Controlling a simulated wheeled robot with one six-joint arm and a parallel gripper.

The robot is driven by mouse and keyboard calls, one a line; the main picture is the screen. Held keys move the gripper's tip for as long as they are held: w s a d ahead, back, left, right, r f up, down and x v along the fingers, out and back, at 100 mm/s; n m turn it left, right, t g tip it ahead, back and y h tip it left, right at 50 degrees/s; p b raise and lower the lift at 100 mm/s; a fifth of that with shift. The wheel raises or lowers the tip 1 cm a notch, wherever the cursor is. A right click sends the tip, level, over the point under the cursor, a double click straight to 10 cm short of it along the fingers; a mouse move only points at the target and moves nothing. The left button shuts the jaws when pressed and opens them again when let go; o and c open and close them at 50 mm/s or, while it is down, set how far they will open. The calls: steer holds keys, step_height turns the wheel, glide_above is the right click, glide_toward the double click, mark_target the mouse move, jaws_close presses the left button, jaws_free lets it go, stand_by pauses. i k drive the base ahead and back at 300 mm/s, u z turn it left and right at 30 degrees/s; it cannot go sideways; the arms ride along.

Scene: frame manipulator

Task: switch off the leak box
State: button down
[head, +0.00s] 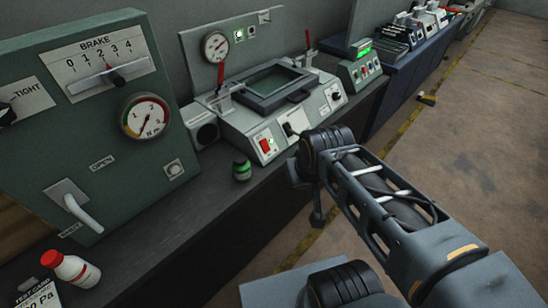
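The likely leak box is the grey bench unit (235,118) in the middle, with a framed window on top and two red-handled clamps; I cannot read a label naming it. Its sloped front carries a red rocker switch (265,145) at the left, a toggle or lever at the middle, partly beside my arm, and a black knob (336,96) at the right. I cannot tell the switch positions. A gauge and a lit green indicator show on its back panel. My arm reaches from the lower right to just before this front. Its dark end blends together, and the fingers cannot be made out.
A green brake panel (85,125) with a dial and a lever stands at left. A unit with a green display (358,68) stands beyond.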

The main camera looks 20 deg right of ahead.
mark_target(264, 144)
steer(key=k, duration=0.2)
steer(key=u, duration=0.65)
steer(key=i, duration=0.5)
steer(key=u, duration=0.05)
